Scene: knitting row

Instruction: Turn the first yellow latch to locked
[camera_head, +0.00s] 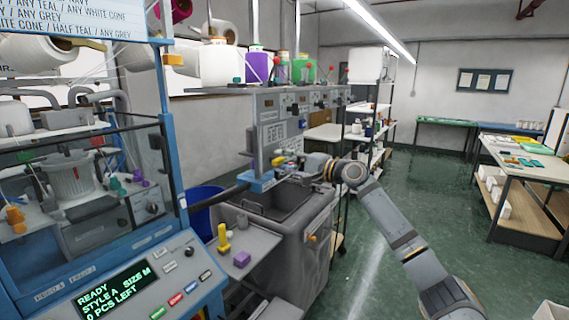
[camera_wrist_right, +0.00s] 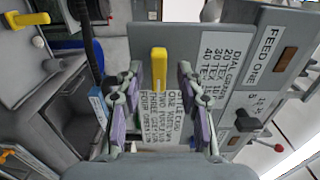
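A yellow latch (camera_wrist_right: 159,68) stands upright on the grey feed panel in the right wrist view, just above a printed label. In the head view a small yellow piece (camera_head: 277,161) shows at the panel beside my right gripper (camera_head: 289,162). In the right wrist view my right gripper (camera_wrist_right: 158,92) is open, with one purple-padded finger on each side of the latch's line. I cannot tell whether either finger touches the latch. My left gripper is not in view.
The grey panel (camera_head: 268,122) carries dials and labels; a red-tipped lever (camera_wrist_right: 270,146) sticks out at right in the wrist view. A grey bin (camera_head: 290,225) stands below, beside a blue bucket (camera_head: 203,208). Another yellow handle (camera_head: 224,238) stands nearby. Open green floor lies at right.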

